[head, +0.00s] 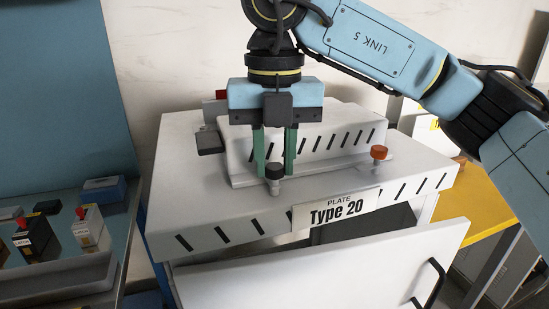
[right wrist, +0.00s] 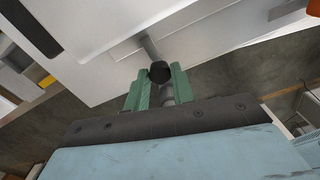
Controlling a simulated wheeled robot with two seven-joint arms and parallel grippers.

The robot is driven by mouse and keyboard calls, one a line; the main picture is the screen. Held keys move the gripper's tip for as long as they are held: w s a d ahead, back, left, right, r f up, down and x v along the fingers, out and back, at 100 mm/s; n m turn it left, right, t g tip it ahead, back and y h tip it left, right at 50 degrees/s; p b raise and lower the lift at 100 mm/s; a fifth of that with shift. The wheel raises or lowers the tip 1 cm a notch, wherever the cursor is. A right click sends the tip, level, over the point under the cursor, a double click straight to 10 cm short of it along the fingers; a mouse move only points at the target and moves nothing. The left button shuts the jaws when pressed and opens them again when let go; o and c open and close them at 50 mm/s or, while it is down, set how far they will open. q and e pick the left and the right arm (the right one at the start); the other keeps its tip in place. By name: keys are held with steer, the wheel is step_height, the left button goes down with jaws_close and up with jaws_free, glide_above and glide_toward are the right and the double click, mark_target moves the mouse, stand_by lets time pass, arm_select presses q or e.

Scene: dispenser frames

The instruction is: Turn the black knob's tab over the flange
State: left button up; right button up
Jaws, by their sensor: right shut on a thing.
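The black knob (head: 275,172) stands at the front edge of the white unit on top of the machine. My right gripper (head: 275,172) points down with its green fingers on both sides of this knob, shut on it. In the right wrist view the black knob (right wrist: 160,72) shows between the green fingertips. A grey bar that looks like its tab (right wrist: 149,46) runs from the knob toward the white unit. The white flange (head: 330,168) runs along the unit's foot. I cannot tell for sure whether the tab lies over it. My left gripper is out of view.
An orange knob (head: 379,152) stands at the right end of the flange. A "Type 20" plate (head: 336,209) is on the machine's front edge, above an open white door or drawer front (head: 330,268) with a black handle. A shelf with small boxes (head: 60,270) is at left.

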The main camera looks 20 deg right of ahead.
mark_target(274, 166)
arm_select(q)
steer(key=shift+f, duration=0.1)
arm_select(e)
steer(key=shift+r, duration=0.1)
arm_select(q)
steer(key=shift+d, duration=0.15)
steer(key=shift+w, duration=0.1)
arm_select(e)
steer(key=o, duration=1)
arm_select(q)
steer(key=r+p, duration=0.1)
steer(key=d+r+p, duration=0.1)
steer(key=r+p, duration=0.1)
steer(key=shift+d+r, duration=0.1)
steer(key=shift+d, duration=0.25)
arm_select(e)
step_height(274, 166, up, 13)
steer(key=shift+r, duration=0.15)
